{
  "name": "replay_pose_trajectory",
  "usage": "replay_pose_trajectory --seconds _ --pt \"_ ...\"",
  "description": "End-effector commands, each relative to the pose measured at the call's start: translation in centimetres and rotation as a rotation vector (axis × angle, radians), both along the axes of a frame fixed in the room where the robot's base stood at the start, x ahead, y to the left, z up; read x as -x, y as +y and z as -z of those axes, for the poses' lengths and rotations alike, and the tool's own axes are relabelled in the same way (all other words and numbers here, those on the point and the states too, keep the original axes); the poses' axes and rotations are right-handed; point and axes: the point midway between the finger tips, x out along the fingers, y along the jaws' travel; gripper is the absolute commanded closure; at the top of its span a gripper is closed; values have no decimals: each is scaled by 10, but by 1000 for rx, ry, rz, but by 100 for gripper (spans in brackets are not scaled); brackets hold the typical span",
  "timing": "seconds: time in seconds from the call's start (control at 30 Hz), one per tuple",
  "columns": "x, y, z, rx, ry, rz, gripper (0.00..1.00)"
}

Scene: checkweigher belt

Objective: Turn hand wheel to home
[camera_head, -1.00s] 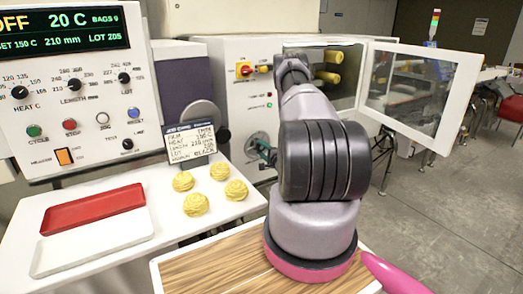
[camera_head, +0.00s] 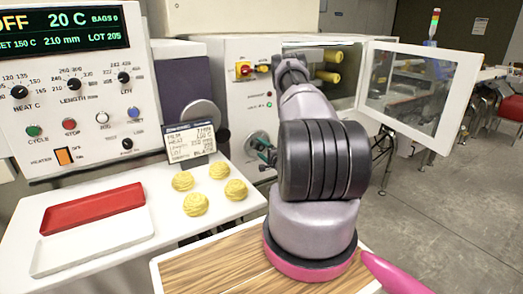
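The hand wheel appears to be the small grey disc (camera_head: 257,141) low on the front of the white machine. Dark teal parts (camera_head: 267,153) stand in front of it; I cannot tell whether they belong to the wheel or to my gripper. My arm rises from the front and reaches toward the machine, and its far end covers the area just right of the disc. I cannot make out my gripper's fingers, which are hidden behind my arm. Whether they touch the wheel does not show.
The machine's clear door (camera_head: 412,90) stands open at right, with yellow rollers (camera_head: 332,65) inside. A control panel (camera_head: 75,95) is at left. A card (camera_head: 190,143), several yellow pastries (camera_head: 195,204), a red tray (camera_head: 92,208) and a white tray (camera_head: 92,243) are on the white table.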

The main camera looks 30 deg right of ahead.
Motion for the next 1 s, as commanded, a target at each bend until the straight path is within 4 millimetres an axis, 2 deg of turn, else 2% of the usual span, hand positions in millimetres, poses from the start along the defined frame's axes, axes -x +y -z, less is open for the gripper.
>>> replay_pose_trajectory --seconds 0.17,0.27,0.7,0.83,1.0 --pt "1 0 0 -1 -1 0 14" --pt "10 -1 0 -1 -1 0 14" --pt "92 -5 0 -3 1 3 14" --pt "104 -5 0 -1 0 3 14" --pt "108 -4 0 -1 0 0 14"
